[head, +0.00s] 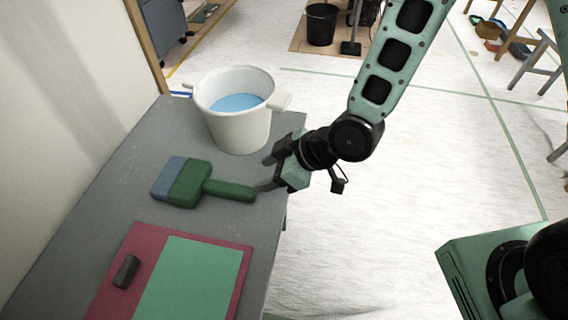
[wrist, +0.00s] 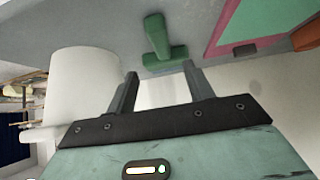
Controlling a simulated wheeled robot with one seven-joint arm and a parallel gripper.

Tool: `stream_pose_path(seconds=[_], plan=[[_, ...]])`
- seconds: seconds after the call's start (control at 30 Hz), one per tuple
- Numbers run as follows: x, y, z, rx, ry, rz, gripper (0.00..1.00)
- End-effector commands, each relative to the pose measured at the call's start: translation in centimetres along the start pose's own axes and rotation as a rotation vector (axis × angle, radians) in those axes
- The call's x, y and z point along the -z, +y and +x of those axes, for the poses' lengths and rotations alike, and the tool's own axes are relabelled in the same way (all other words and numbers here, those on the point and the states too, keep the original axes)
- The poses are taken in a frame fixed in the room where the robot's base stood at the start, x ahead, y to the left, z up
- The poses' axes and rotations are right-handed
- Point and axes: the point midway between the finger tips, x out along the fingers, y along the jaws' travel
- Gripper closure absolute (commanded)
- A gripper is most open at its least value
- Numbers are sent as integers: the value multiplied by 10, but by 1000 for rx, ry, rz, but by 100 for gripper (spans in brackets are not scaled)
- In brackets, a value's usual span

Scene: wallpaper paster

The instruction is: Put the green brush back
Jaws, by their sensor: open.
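The green brush (head: 188,184) lies flat on the grey table, its blue-grey bristles to the left and its handle pointing right. My gripper (head: 262,174) is open at the table's right edge, close to the handle's end in the head view. In the wrist view the brush (wrist: 156,42) lies beyond the open fingertips (wrist: 160,72), with nothing between them. I cannot tell the exact gap between fingers and handle. A pink mat with a green sheet (head: 185,285) lies in front of the brush, with a small dark block (head: 126,271) on it.
A white two-handled pot (head: 240,130) with blue liquid stands behind the brush, close to my gripper; it also shows in the wrist view (wrist: 85,95). A wall borders the grey table (head: 95,190) on the left. A black bucket (head: 321,25) stands on the floor behind.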

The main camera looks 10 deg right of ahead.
Motion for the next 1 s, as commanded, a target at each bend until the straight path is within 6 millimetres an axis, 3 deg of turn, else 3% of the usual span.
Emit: stream_pose_path(seconds=[0.2,0.53,0.67,0.87,1.0], plan=[[0,1,-36,-2,0,1,48],[0,0,-49,-2,-11,0,48],[-4,0,-59,-25,-111,16,48],[-11,-10,-113,-122,-404,154,48],[-11,-35,-160,-176,-563,311,48]])
